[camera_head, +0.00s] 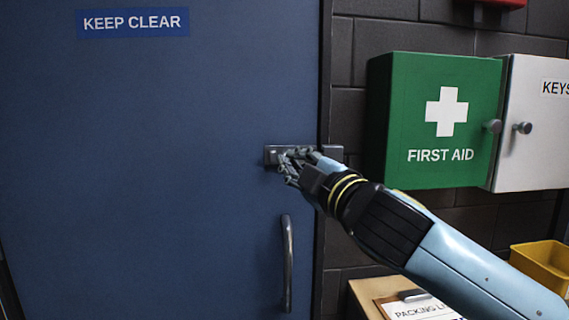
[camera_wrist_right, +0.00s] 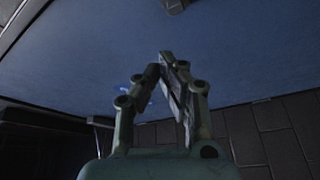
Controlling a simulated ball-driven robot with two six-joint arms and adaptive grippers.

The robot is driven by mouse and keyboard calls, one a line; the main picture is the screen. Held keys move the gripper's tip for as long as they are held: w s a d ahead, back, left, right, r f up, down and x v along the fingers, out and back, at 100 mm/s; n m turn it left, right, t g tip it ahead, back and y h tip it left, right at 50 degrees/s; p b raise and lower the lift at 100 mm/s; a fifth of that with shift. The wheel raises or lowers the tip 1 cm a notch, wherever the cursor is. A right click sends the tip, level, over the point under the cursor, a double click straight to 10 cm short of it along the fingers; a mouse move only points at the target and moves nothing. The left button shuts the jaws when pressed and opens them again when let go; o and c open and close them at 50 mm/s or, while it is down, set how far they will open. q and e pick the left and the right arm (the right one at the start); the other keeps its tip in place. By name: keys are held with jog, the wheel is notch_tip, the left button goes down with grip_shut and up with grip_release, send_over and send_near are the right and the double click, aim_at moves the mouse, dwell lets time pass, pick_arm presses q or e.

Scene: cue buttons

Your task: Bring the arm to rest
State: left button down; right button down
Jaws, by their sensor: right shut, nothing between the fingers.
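My right arm (camera_head: 385,222) reaches in from the lower right in the head view. Its gripper (camera_head: 287,163) is at the metal latch (camera_head: 270,154) on the edge of the blue door (camera_head: 150,170). The gripper covers part of the latch, and I cannot tell whether they touch. In the right wrist view the fingers (camera_wrist_right: 160,70) are shut with nothing held between them, in front of the blue door surface (camera_wrist_right: 80,60). My left gripper is not in view.
A curved door handle (camera_head: 287,262) is below the latch. A green first aid cabinet (camera_head: 436,120) and a white keys cabinet (camera_head: 535,125) hang on the dark wall at right. A yellow bin (camera_head: 541,265) and a clipboard (camera_head: 420,307) are at lower right.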

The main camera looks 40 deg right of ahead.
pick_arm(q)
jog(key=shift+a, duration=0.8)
pick_arm(e)
jog(key=shift+s+d+f, duration=0.1)
jog(key=shift+s, duration=0.3)
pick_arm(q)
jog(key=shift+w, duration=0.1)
